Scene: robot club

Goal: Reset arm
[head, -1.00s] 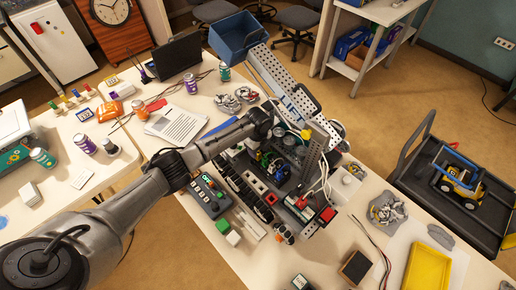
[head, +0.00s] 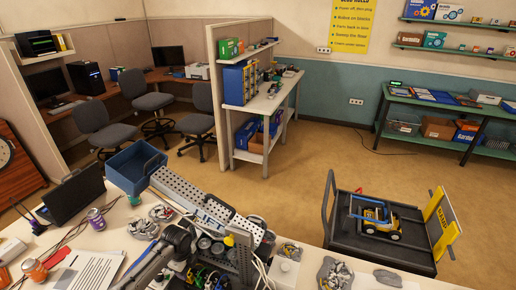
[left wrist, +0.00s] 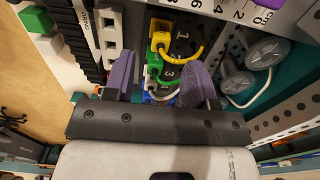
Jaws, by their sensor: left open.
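My left arm (head: 150,262) comes in low at the bottom of the head view and reaches to the tracked robot (head: 215,225) on the near table. In the left wrist view my left gripper (left wrist: 165,80) is open, with its two purple fingers apart. Between and beyond the fingers are a yellow plug (left wrist: 161,36) and a green plug (left wrist: 154,57) with short cable loops, on a panel with printed numbers. I cannot tell whether the fingers touch anything. My right gripper is in neither view.
A laptop (head: 74,193), cans and cable bundles crowd the table. A dark cart (head: 385,232) with a yellow toy vehicle (head: 380,222) stands at the right. Open floor lies beyond the table.

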